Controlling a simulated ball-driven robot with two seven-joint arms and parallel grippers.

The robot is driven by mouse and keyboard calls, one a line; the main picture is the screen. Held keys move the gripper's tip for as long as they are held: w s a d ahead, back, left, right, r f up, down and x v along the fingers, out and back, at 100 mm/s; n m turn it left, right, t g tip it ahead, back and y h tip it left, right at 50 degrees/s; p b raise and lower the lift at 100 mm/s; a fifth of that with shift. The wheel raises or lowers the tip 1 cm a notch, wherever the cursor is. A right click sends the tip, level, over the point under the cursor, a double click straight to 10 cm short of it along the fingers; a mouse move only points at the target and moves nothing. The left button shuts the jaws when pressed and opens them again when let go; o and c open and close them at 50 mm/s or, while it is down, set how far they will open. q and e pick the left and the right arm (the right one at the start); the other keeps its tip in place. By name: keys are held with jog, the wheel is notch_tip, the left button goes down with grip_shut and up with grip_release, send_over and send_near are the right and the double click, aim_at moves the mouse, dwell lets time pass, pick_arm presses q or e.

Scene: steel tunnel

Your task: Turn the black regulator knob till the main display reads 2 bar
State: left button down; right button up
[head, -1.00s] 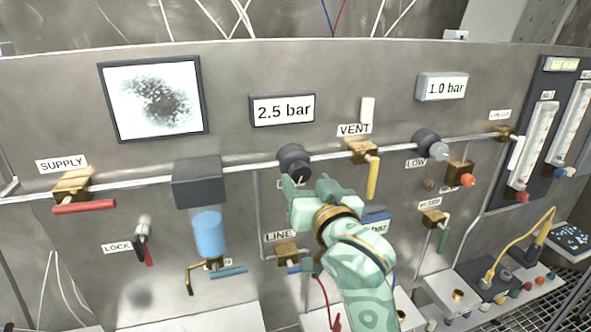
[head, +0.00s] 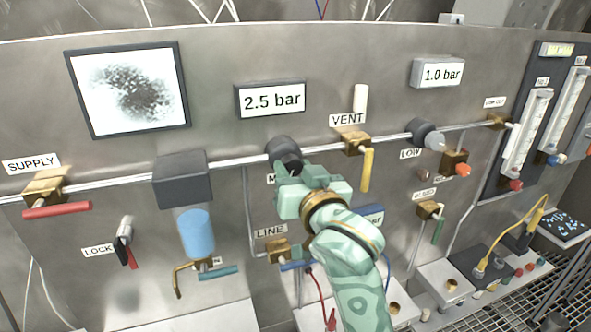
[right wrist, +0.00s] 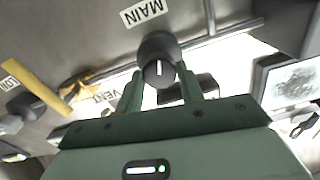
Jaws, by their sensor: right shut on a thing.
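The black regulator knob (head: 284,150) sits on the pipe below the main display (head: 271,99), which reads 2.5 bar. In the right wrist view the knob (right wrist: 158,62) shows a white pointer line and stands by a label reading MAIN. My right gripper (head: 292,172) reaches the knob from below and to the right. Its two fingers (right wrist: 163,84) are on either side of the knob, shut on it. The gripper partly hides the knob's lower part and its label in the head view. My left gripper is not in view.
A second display (head: 437,73) reads 1.0 bar above the low regulator (head: 425,133). The yellow vent lever (head: 366,170) hangs just right of my gripper. The blue-bowled filter (head: 195,232) is to the left. The red supply lever (head: 57,210) is farther left.

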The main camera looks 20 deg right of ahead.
jog(key=shift+r+n+p, duration=0.15)
jog(key=shift+n+p, duration=0.25)
jog(key=shift+p, duration=0.25)
jog(key=n+p, duration=0.5)
jog(key=p, duration=0.2)
jog(key=shift+a+p, duration=0.1)
jog(key=shift+p, duration=0.25)
jog(key=shift+f+n+p, duration=0.2)
jog(key=shift+n+p, duration=1.3)
jog(key=shift+n, duration=0.4)
jog(key=o, duration=1)
jog(key=shift+s, duration=0.1)
